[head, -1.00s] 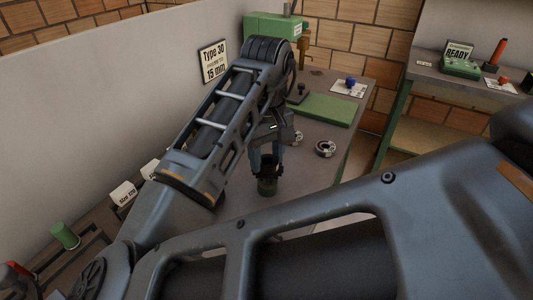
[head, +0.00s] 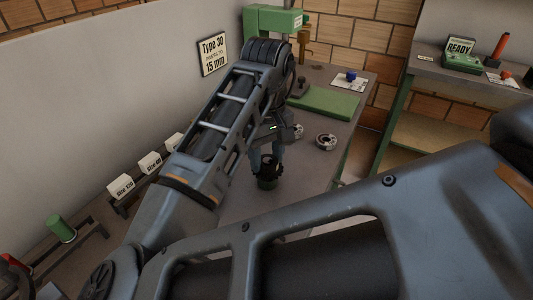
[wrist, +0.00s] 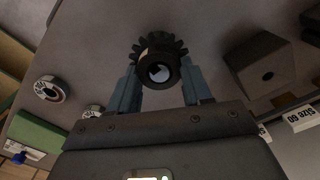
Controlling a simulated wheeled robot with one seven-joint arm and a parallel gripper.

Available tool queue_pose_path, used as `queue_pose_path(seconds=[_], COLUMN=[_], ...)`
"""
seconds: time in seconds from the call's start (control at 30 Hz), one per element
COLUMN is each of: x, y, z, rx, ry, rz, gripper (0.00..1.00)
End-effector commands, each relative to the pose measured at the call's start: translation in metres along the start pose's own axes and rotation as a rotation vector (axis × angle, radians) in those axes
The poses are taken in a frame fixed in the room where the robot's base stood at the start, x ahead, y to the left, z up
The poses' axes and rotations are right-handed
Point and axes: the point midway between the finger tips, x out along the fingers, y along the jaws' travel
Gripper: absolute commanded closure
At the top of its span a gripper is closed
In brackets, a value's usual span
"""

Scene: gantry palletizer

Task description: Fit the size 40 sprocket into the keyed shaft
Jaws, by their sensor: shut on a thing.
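My gripper (head: 266,164) points down over the grey bench, left of the ring-shaped parts. In the wrist view my gripper (wrist: 160,82) has its two fingers on either side of a dark toothed sprocket (wrist: 160,48) with a round hub. Light and dark patches show in the hub's bore; I cannot tell whether a shaft is in it. I cannot make out the keyed shaft.
Two ring-shaped parts, one clear (head: 326,141), lie right of my gripper. A green plate (head: 325,106) lies behind, before a green machine (head: 272,20). Labelled holders (head: 121,186) line the wall at left. A dark block with a hole (wrist: 264,70) stands beside the gripper.

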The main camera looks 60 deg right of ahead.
Motion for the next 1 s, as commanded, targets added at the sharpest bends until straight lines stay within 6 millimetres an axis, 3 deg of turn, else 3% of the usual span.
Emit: queue_pose_path(seconds=[0.6,0.63,0.93,1.0], x=[0.015,0.014,0.014,0.014], y=[0.0,0.0,0.0,0.0], z=[0.0,0.0,0.0,0.0], rx=[0.0,0.001,0.0,0.0], ry=[0.0,0.0,0.0,0.0], rz=[0.0,0.0,0.0,0.0], gripper=[0.89,0.5,0.22,0.21])
